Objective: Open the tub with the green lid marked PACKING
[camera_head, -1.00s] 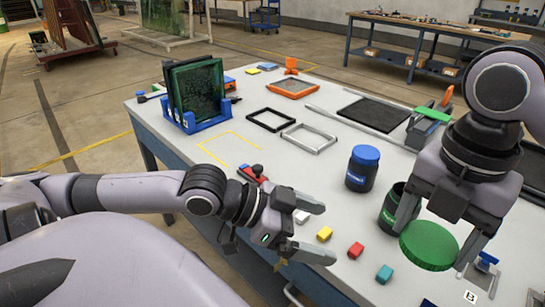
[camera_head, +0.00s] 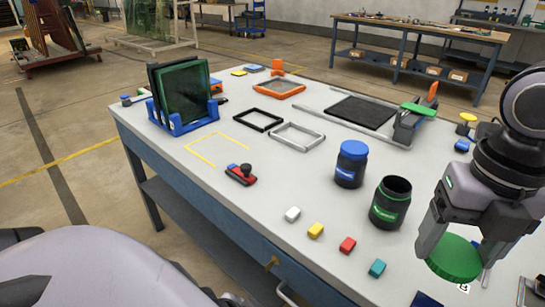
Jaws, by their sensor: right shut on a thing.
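The dark tub with a green label band (camera_head: 390,207) stands upright on the table with its mouth open and no lid on it. The label's lettering is too small to read. My right gripper (camera_head: 455,257) is shut on the green lid (camera_head: 454,260), to the right of and nearer than the tub, apart from it. I cannot tell whether the lid touches the table. My left gripper is out of view; only a bit of my left arm shows at the left edge.
A blue-lidded jar (camera_head: 351,163) stands behind the tub. White (camera_head: 292,213), yellow (camera_head: 315,230), red (camera_head: 347,245) and teal (camera_head: 377,267) blocks line the front. A red tool (camera_head: 241,174), frames (camera_head: 297,136) and a blue rack with dark panes (camera_head: 184,119) lie further left.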

